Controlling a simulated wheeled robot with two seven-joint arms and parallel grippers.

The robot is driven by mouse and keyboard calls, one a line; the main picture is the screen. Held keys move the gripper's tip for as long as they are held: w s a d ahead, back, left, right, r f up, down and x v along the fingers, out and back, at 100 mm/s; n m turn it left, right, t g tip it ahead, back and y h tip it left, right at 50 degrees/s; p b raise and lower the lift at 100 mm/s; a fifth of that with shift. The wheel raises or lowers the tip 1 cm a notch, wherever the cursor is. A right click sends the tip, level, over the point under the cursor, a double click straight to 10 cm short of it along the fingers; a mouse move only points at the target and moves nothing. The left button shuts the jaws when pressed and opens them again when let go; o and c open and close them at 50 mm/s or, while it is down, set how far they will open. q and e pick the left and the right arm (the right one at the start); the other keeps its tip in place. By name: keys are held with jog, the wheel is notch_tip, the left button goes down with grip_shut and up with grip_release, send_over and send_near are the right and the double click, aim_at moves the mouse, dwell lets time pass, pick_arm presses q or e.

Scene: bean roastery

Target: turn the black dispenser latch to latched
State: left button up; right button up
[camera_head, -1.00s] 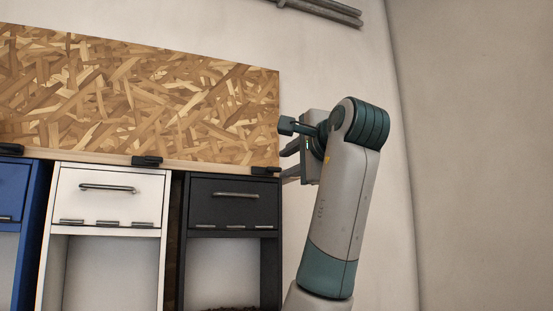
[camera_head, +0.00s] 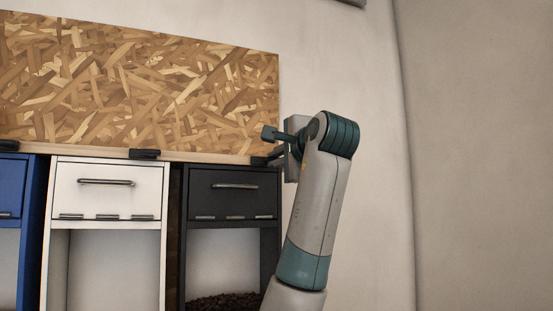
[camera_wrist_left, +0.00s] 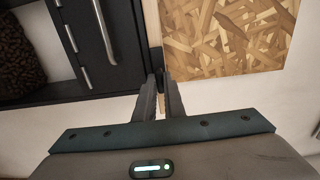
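The black dispenser (camera_head: 236,193) is the dark cabinet at the right end of the row in the head view. Its small black latch (camera_head: 258,161) sits at the top edge, under the chipboard panel. My left gripper (camera_head: 271,158) is at the latch, coming from the right. In the left wrist view the two fingers (camera_wrist_left: 160,88) stand a narrow gap apart, with the black latch (camera_wrist_left: 156,62) at their tips. I cannot tell whether they touch it. The latch is partly hidden by the fingers. My right gripper is in neither view.
A white dispenser (camera_head: 108,190) with its own black latch (camera_head: 144,154) and a blue dispenser (camera_head: 12,187) stand to the left. The chipboard panel (camera_head: 150,90) is right above the latches. Bare wall (camera_head: 375,80) lies to the right.

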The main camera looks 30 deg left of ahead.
pick_arm(q)
grip_shut()
jog(key=shift+f, duration=0.1)
jog(key=shift+n+b, duration=2.2)
jog(key=shift+n, duration=6.7)
jog(key=o, duration=0.7)
grip_release()
jog(key=shift+c, duration=0.2)
